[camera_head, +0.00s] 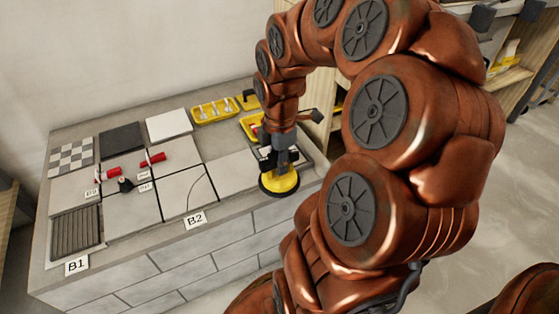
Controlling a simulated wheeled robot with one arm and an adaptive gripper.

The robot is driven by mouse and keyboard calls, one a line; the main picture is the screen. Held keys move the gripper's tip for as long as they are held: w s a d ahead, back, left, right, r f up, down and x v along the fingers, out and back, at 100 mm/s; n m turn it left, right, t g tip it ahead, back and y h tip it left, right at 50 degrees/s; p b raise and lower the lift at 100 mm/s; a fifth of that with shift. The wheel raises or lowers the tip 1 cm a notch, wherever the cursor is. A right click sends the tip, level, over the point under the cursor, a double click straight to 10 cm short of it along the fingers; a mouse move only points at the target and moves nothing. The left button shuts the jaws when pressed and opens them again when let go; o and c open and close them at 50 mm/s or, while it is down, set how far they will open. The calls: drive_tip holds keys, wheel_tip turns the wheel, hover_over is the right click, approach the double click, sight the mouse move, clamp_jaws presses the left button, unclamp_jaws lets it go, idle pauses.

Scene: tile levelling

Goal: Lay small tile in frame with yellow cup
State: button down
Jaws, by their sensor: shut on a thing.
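My gripper (279,160) is shut on the yellow cup (281,184), a round suction cup, at the right front of the bench. The cup faces down over or on a pale surface; I cannot tell whether it touches a tile there. A dark frame edge shows just right of it. Small tiles lie along the back left: a checkered one (71,156), a black one (122,138) and a white one (168,125). A ribbed grey tile (76,231) lies at the front left. Which is the task's small tile is unclear.
Yellow trays (215,110) stand behind. Labels B1 (77,266) and B2 (195,220) mark the front edge.

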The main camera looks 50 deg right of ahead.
drive_tip(key=shift+r+p, duration=1.5)
drive_tip(key=shift+r, duration=1.2)
